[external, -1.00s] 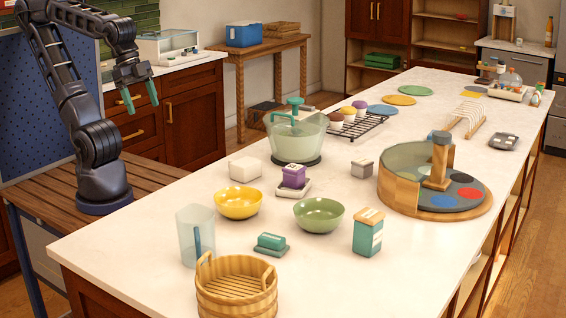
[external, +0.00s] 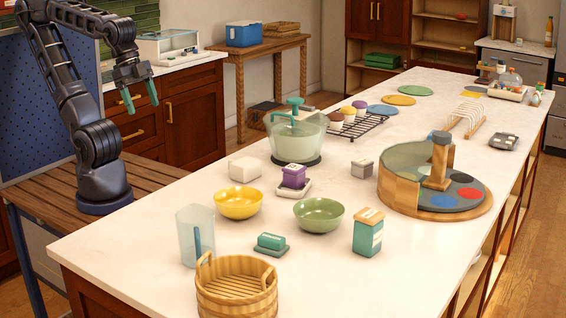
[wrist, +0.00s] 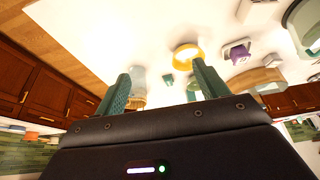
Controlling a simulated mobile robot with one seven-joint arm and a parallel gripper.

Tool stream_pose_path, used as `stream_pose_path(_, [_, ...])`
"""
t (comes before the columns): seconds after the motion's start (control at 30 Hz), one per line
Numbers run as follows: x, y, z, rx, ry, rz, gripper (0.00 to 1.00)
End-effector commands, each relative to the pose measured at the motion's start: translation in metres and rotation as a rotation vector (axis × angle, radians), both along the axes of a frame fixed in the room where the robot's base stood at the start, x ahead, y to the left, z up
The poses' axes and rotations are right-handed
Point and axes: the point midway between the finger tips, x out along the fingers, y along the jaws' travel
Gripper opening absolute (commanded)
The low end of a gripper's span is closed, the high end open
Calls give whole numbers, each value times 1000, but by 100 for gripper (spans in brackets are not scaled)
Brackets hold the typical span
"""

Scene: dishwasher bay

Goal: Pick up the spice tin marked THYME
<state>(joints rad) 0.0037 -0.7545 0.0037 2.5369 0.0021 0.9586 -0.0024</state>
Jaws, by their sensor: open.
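No THYME marking can be read in these views, so I cannot tell which container is the tin. A teal box-shaped tin with a wooden lid and pale label (external: 367,236) stands upright on the white counter, right of the green bowl (external: 318,216). A purple lidded container (external: 293,177) sits on a small tray behind the bowls; a purple thing also shows in the wrist view (wrist: 238,52). A small grey box (external: 362,169) stands farther back. My gripper (external: 140,95) is open and empty, raised at the left, well away from these containers; its fingers also show in the wrist view (wrist: 162,76).
The counter (external: 350,290) also holds a yellow bowl (external: 238,204), a clear pitcher (external: 194,240), a wooden basket (external: 236,290), a teal butter-dish-like piece (external: 271,243), a glass pot (external: 296,140) and a round wooden turntable (external: 400,200). Counter around the teal tin is clear.

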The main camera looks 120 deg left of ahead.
Motion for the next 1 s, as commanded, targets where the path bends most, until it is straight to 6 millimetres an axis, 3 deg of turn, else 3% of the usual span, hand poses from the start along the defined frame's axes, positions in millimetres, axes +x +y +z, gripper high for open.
stream_pose_path(0.6, [5,2,3,-3,3,12,76])
stream_pose_path(0.77, [31,11,18,-20,23,71,76])
stream_pose_path(1.0, [93,38,45,-60,67,213,76])
